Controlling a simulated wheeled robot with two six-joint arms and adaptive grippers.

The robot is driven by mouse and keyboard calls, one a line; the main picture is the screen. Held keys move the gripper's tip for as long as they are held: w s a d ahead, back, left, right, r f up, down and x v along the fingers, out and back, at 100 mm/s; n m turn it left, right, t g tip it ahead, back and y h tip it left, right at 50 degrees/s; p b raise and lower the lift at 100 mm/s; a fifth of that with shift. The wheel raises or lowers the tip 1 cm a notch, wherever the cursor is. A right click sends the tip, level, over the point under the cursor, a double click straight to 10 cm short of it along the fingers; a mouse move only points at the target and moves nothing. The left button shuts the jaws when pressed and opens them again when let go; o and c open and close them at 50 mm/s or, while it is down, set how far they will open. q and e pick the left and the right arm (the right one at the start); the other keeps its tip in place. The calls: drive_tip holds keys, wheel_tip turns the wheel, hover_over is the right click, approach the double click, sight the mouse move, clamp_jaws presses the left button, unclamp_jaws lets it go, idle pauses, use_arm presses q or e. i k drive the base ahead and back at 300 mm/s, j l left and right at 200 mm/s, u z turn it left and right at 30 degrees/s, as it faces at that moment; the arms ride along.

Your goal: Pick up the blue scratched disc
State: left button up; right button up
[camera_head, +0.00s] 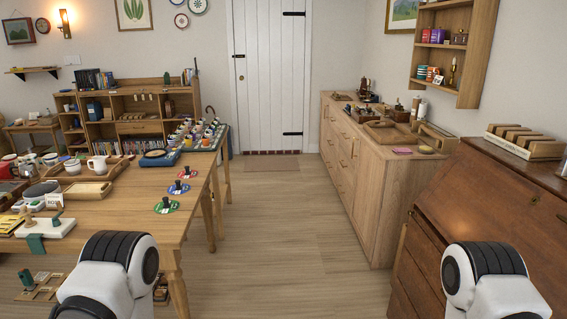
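A larger blue object with a dark round top (158,158) sits at the table's far end. I cannot make out scratches on any of them. Only white and black parts of my two arms show at the bottom; neither gripper is in view.
The table's left side is crowded with a tray, a white jug (97,164) and boxes. A shelf unit (136,86) stands behind it. A long cabinet (360,175) and a sloped brown desk (480,210) line the right.

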sight(178, 189)
drive_tip(key=i, duration=1.1)
drive_tip(key=i+l, duration=0.15)
drive_tip(key=i, duration=1)
